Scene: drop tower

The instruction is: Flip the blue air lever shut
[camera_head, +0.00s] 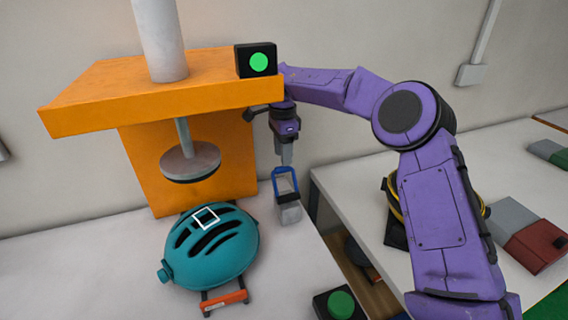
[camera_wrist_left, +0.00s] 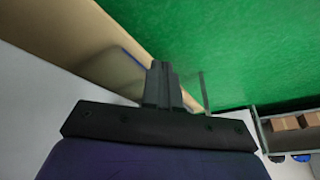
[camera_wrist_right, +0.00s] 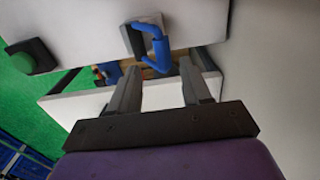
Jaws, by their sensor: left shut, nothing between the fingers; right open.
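The blue air lever (camera_head: 285,180) is a U-shaped loop standing up from a small grey block (camera_head: 289,214) at the right edge of the white bench. My right gripper (camera_head: 286,160) points down just above and behind the lever. In the right wrist view the lever (camera_wrist_right: 160,50) lies ahead of the open fingertips (camera_wrist_right: 161,66), roughly in line with the gap between them. The fingers hold nothing; whether one touches the lever I cannot tell. My left gripper (camera_wrist_left: 160,66) is shut and empty, away from the lever; it is outside the head view.
An orange press frame (camera_head: 190,120) with a grey disc (camera_head: 190,162) stands left of the lever. A teal helmet (camera_head: 232,252) lies below the disc. A green button (camera_head: 341,304) is at the front right. A gap separates the bench from the right-hand table (camera_head: 350,190).

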